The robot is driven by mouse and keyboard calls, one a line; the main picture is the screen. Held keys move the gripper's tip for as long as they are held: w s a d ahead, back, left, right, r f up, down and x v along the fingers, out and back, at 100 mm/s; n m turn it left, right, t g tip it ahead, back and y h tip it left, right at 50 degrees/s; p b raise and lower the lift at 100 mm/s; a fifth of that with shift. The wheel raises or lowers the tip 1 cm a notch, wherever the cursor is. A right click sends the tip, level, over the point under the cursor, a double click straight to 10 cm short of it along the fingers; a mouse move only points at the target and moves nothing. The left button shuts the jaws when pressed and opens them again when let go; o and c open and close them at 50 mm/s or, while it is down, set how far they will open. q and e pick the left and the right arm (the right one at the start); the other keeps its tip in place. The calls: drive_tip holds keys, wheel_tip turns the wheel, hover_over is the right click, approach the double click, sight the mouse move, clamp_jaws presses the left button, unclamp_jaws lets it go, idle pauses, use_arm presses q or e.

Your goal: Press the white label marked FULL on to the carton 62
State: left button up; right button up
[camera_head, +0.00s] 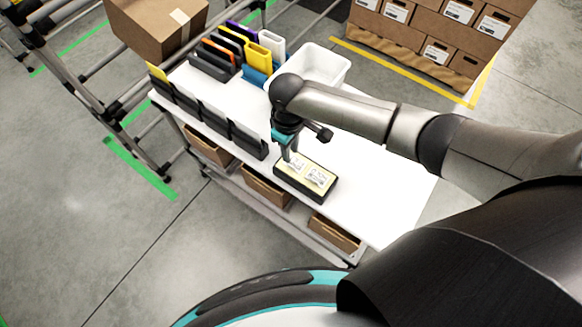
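A dark tray (326,196) with a pale yellow top sits near the front edge of the white table. Two small white labels (316,178) lie on it, and their print is too small to read, so I cannot tell which is marked FULL. My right gripper (289,157) points down at the tray's left end, at or just above the left label (297,165). I cannot make out the gap between its fingers or any contact. Several labelled cartons (405,32) stand stacked at the upper right. I cannot read the number 62 on any carton. My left gripper is out of view.
The white table (385,195) holds a row of dark bins (215,125), coloured folders (235,48) and a white tub (338,75). Brown boxes (267,186) sit on the shelf below. A taped carton (160,25) is at the upper left. The table's right part is clear.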

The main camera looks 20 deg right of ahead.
sight(291, 166)
wheel_tip(291, 166, down, 5)
drive_tip(key=b, duration=0.4)
drive_tip(key=shift+d+f+b, duration=0.1)
drive_tip(key=shift+f+b, duration=0.05)
drive_tip(key=shift+b, duration=0.15)
drive_tip(key=shift+f, duration=0.75)
drive_tip(key=shift+w, duration=0.1)
drive_tip(key=shift+c, duration=0.8)
drive_tip(key=shift+c, duration=1.2)
clamp_jaws()
drive_tip(key=shift+r, duration=0.1)
wheel_tip(291, 166, up, 7)
drive_tip(key=p, duration=0.8)
